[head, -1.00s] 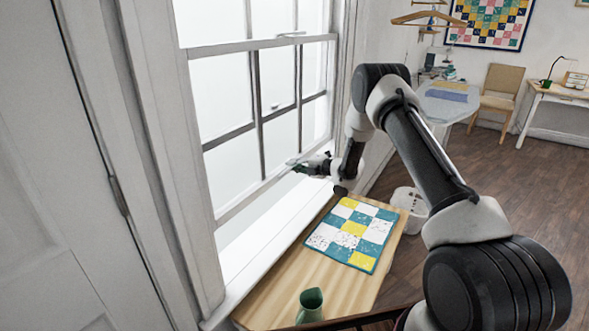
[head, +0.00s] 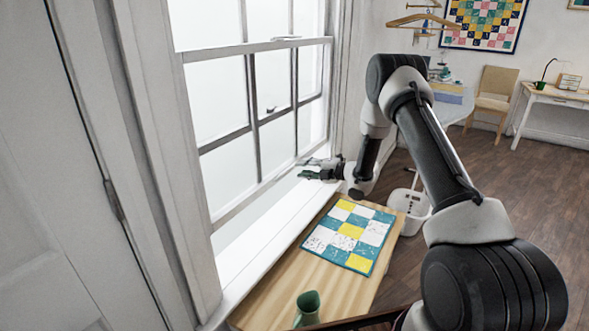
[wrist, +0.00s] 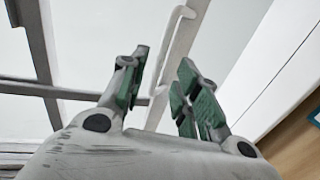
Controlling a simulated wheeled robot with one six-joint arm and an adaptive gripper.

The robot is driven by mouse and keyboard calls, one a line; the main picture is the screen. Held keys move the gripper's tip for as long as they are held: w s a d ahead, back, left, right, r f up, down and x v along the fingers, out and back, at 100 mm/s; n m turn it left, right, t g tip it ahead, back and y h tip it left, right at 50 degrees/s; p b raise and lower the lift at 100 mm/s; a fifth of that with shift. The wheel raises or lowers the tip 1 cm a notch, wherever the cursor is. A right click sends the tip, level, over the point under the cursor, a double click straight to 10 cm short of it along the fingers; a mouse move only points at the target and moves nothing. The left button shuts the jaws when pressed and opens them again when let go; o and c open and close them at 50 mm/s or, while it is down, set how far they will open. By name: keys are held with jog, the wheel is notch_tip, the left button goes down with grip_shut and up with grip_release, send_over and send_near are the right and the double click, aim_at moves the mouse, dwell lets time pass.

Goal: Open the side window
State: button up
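The side window is a white sash window with a lower sash (head: 254,122) of several panes. A bright gap shows between its bottom rail (head: 240,202) and the sill (head: 262,243), so the sash appears partly raised. In the wrist view a pale bar handle (wrist: 166,62) sits along the bottom rail (wrist: 186,42). My gripper (head: 303,169) is at the rail's right part, its fingers pointing left toward the window. In the wrist view my gripper (wrist: 160,88) is open and empty. The handle lies ahead, between the finger directions; contact cannot be told.
A wooden table (head: 275,287) below the window bears a checkered quilt piece (head: 351,234) and a green jug (head: 307,306). A white bin (head: 411,208) stands on the floor beside it. A white panel (head: 55,190) closes the left side. Open floor lies at right.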

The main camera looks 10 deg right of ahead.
jog(key=v, duration=0.5)
jog(key=shift+s+d, duration=0.15)
